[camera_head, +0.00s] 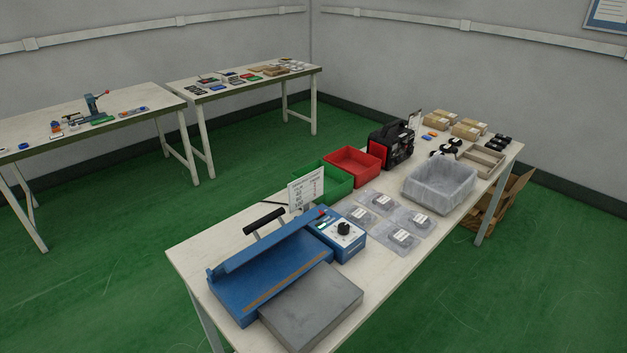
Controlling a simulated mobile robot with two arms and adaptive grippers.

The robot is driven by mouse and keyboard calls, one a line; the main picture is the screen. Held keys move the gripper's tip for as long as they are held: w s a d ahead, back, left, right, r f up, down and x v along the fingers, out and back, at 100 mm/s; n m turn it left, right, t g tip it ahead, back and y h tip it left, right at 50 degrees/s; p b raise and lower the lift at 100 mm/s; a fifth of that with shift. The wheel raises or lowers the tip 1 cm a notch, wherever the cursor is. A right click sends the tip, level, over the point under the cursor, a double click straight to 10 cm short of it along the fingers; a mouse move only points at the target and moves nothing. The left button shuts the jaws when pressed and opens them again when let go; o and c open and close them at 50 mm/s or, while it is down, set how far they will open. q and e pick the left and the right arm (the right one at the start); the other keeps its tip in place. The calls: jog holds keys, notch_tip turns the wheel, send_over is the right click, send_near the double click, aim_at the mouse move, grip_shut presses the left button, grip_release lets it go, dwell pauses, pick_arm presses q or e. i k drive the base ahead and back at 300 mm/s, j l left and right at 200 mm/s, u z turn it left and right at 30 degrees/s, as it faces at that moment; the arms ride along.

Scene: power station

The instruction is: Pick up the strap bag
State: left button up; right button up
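Several clear plastic bags with white labels lie flat on the near table (405,266), to the right of the blue sealer. One bag (381,202) is at the back, one (359,216) at the left, one (416,219) at the right and one (402,238) at the front. Each holds something dark or grey. I cannot read the labels, so I cannot tell which is the strap bag. Neither of my grippers is in view.
A blue sealer (262,277) with a grey plate (311,303) fills the table's near end. A green bin (324,184), red bin (353,166), black-and-red machine (391,145) and lined grey bin (440,184) stand behind the bags. Other tables line the back wall.

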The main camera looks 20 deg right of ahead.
aim_at(354, 214)
jog(key=l+z, duration=0.2)
jog(key=l, duration=1.4)
